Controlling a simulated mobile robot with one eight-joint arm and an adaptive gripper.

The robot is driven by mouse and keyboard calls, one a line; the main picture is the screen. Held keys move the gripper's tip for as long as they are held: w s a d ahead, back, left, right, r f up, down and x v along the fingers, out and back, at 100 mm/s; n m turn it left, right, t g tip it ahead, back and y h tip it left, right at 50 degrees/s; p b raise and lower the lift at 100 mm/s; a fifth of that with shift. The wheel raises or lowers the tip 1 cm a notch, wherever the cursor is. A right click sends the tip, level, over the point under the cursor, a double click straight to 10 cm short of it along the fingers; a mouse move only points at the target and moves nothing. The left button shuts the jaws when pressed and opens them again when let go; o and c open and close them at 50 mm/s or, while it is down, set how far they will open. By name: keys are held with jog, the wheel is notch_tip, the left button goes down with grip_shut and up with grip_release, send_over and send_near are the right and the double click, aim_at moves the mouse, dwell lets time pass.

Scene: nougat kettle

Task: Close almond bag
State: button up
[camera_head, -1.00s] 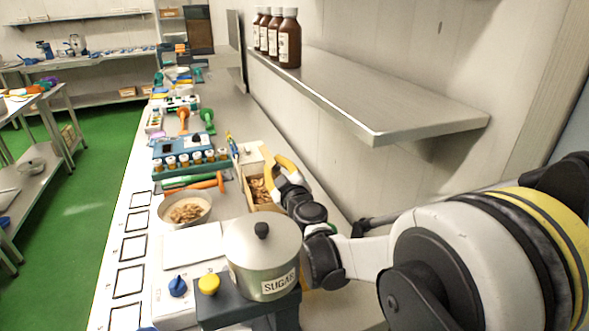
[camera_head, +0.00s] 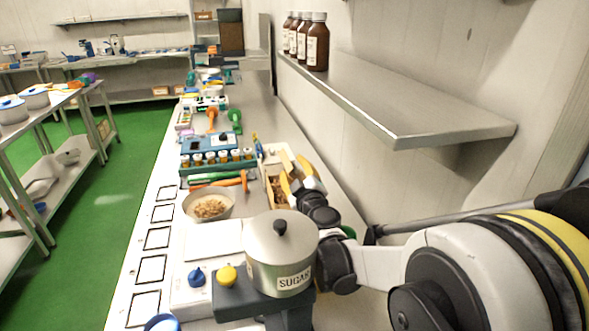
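A tan, open-topped bag or box of almonds (camera_head: 275,190) stands on the counter beyond the pot. Brown almonds show inside it, and a pale upright part rises at its far end. My gripper (camera_head: 290,179), with yellow fingers, is at the right side of this container, close over its edge. The arm and fingers hide part of the container's right side. I cannot tell whether the fingers touch it or how far apart they are.
A lidded SUGAR pot (camera_head: 281,262) stands on a dark scale-like base, close to my arm. A bowl of nuts (camera_head: 209,206) is left of the container. A rack of small jars (camera_head: 215,158) is behind. A metal shelf (camera_head: 400,100) with brown bottles (camera_head: 317,42) overhangs on the right.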

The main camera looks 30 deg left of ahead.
jog(key=v, duration=1.2)
jog(key=shift+w+d+r, duration=0.1)
grip_shut()
jog(key=w+d+r+m+g+p, duration=0.4)
jog(key=w+r+m+p, duration=0.25)
jog(key=m, duration=0.95)
jog(key=b+x, duration=0.1)
jog(key=x, duration=0.2)
jog(key=s+f+b+x, duration=0.1)
jog(key=x, duration=0.3)
jog(key=b+x, duration=0.1)
jog(key=x, duration=0.3)
jog(key=shift+s+a+f, duration=0.2)
jog(key=shift+a+f, duration=0.1)
jog(key=shift+f, duration=0.1)
jog(key=shift+s+a+f, duration=0.35)
jog(key=shift+s+f, duration=0.05)
jog(key=shift+s, duration=0.05)
